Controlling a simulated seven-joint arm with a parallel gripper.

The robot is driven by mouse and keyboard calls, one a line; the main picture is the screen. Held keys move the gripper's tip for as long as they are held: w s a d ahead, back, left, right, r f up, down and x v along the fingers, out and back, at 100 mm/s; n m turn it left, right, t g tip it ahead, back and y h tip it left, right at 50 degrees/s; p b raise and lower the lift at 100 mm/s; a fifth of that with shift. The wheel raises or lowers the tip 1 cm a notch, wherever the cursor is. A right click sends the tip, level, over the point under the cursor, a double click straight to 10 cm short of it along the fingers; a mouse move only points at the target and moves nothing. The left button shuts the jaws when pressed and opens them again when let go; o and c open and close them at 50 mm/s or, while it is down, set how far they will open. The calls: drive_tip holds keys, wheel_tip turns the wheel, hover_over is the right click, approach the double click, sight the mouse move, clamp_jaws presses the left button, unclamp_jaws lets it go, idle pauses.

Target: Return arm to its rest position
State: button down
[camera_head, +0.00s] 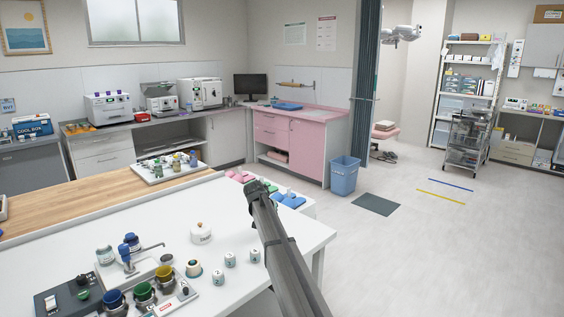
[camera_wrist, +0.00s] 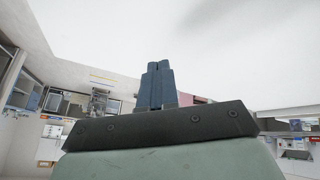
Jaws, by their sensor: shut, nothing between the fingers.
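My gripper (camera_wrist: 159,68) shows in the wrist view as two blue fingers pressed side by side, with no gap and nothing between them. The dark gripper body lies below the fingers. In the head view my dark arm rises from the bottom edge, past the right part of the white table (camera_head: 318,236). Its far end is above the table's back area. I cannot make out the fingers in the head view.
A white jar (camera_head: 201,233) and several small white containers stand left of my arm. Colored cups and a black device (camera_head: 62,297) crowd the table's front left. A blue bin (camera_head: 344,177) stands on the floor beyond.

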drive_tip(key=d+f, duration=0.1)
drive_tip(key=d, duration=0.7)
drive_tip(key=w+d+f+h, duration=0.1)
drive_tip(key=d, duration=0.6)
drive_tip(key=d+f+h, duration=0.1)
drive_tip(key=d, duration=0.7)
drive_tip(key=shift+w+d+f+m+t, duration=0.2)
drive_tip(key=shift+w+d+m+t, duration=0.1)
drive_tip(key=shift+w, duration=0.05)
drive_tip(key=s+d+f, duration=0.2)
drive_tip(key=d+f, duration=0.1)
drive_tip(key=d, duration=0.2)
drive_tip(key=s+a+f+n+g+y, duration=0.15)
drive_tip(key=s+f+g, duration=0.45)
drive_tip(key=s+f, duration=2.7)
drive_tip(key=s+a+f+g+y, duration=0.1)
drive_tip(key=s+f+g, duration=0.1)
drive_tip(key=s, duration=1.2)
drive_tip(key=s+a+f+g+y, duration=0.1)
drive_tip(key=s+a+f+g, duration=0.1)
drive_tip(key=s, duration=1.3)
drive_tip(key=s+a+f+g+y, duration=0.1)
drive_tip(key=s+a+f+g, duration=0.1)
drive_tip(key=s, duration=1.2)
wheel_tip(320, 180, down, 3)
drive_tip(key=shift+s+r+g, duration=0.15)
drive_tip(key=shift+g, duration=0.45)
